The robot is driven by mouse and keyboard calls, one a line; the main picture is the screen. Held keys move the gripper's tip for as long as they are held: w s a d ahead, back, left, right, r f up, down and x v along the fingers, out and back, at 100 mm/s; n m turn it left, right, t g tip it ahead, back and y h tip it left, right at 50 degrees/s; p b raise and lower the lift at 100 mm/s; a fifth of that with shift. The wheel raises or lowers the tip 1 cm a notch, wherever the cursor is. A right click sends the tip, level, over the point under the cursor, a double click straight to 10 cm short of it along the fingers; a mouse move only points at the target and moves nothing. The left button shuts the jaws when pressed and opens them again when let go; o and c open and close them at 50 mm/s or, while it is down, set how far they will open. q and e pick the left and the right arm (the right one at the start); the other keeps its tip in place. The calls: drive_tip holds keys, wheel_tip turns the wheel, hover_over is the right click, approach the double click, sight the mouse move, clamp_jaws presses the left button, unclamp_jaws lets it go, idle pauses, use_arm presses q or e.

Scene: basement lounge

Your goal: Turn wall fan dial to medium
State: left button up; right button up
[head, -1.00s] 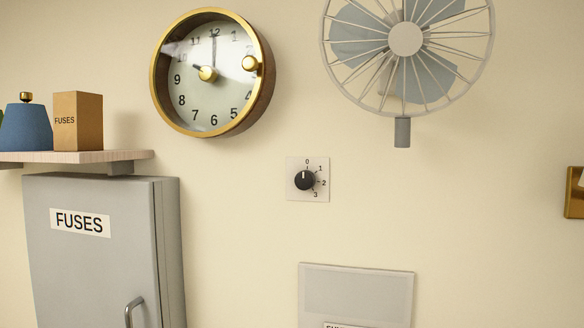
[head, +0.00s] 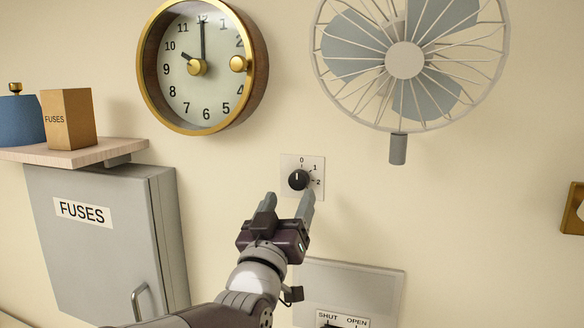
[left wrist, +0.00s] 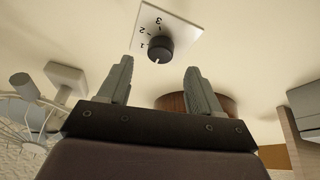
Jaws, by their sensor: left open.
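The fan dial is a black round knob (head: 298,180) on a small white plate (head: 317,165) marked 0, 1, 2, with the lower part hidden by my gripper. Its white pointer faces up, at 0. The left wrist view shows the knob (left wrist: 160,48) and plate (left wrist: 180,25) upside down, with 1, 2 and 3 readable. My left gripper (head: 289,197) is open and empty, just below and in front of the knob. In the left wrist view the knob lies beyond the gap between the fingers (left wrist: 158,68), apparently untouched. The wall fan (head: 404,60) hangs above right of the dial.
A grey panel (head: 375,280) marked SHUT and OPEN is below the dial, partly behind my arm. A grey fuse box (head: 95,245) and a shelf (head: 75,152) are at left. A brass-rimmed clock (head: 195,105) hangs above left. The wall around the dial is clear.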

sight(297, 183)
use_arm(q)
drive_tip(key=p+x, duration=0.1)
drive_tip(key=x, duration=0.2)
drive_tip(key=shift+w+r, duration=0.2)
drive_tip(key=shift+w, duration=0.15)
drive_tip(key=shift+w+d+r+p, duration=0.1)
drive_tip(key=shift+w+d+p, duration=0.05)
drive_tip(key=shift+w+p, duration=0.3)
drive_tip(key=shift+s, duration=0.1)
use_arm(e)
wheel_tip(297, 183, up, 3)
drive_tip(key=shift+r, duration=0.1)
